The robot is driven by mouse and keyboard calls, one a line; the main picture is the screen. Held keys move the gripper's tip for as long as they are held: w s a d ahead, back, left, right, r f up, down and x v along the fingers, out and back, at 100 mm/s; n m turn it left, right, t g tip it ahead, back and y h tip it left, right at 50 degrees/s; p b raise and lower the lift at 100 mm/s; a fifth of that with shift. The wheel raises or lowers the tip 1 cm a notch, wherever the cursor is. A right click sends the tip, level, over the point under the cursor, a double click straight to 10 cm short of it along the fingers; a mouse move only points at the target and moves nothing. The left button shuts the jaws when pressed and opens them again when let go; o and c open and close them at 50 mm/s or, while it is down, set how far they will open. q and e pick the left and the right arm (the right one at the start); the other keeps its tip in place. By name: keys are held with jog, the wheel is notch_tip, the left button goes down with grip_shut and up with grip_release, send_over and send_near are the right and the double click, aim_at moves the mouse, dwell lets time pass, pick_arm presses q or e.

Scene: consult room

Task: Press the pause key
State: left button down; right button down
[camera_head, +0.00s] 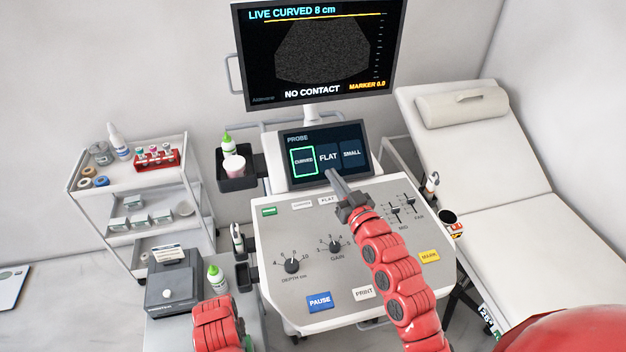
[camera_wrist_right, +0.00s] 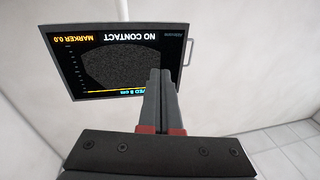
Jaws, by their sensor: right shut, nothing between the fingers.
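The blue PAUSE key (camera_head: 320,301) sits at the front left of the ultrasound console panel (camera_head: 310,225), in plain sight in the head view. My right gripper (camera_head: 332,174) is shut and empty. Its fingertips are over the back of the panel, by the lower edge of the probe touchscreen (camera_head: 305,172), well away from the PAUSE key. In the right wrist view the closed fingers (camera_wrist_right: 160,75) point toward the monitor (camera_wrist_right: 125,60). At the bottom left a red part of my left arm (camera_head: 216,322) shows, but its gripper is not visible.
The PRINT key (camera_head: 363,293) lies just right of PAUSE, and the yellow MARK key (camera_head: 429,256) is farther right. DEPTH (camera_head: 292,266) and GAIN (camera_head: 335,247) knobs stand behind PAUSE. A grey box (camera_head: 173,285) and green-capped bottle (camera_head: 215,277) stand left of the console.

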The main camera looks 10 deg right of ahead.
jog(key=s+a+f+n+g+y, duration=0.1)
jog(key=a+f+n+g+y, duration=0.15)
jog(key=a+g, duration=0.2)
jog(key=n+g+h, duration=0.2)
jog(key=n+g, duration=0.6)
jog(key=g, duration=0.4)
send_over(318, 301)
jog(key=d, duration=0.1)
notch_tip(318, 301, down, 12)
jog(key=shift+t+y, duration=0.25)
jog(key=shift+s+f, duration=0.15)
jog(key=shift+f, duration=1.45)
jog(key=shift+s+f, duration=0.1)
jog(key=shift+f, duration=1.5)
jog(key=shift+f, duration=0.65)
jog(key=shift+r, duration=3.55)
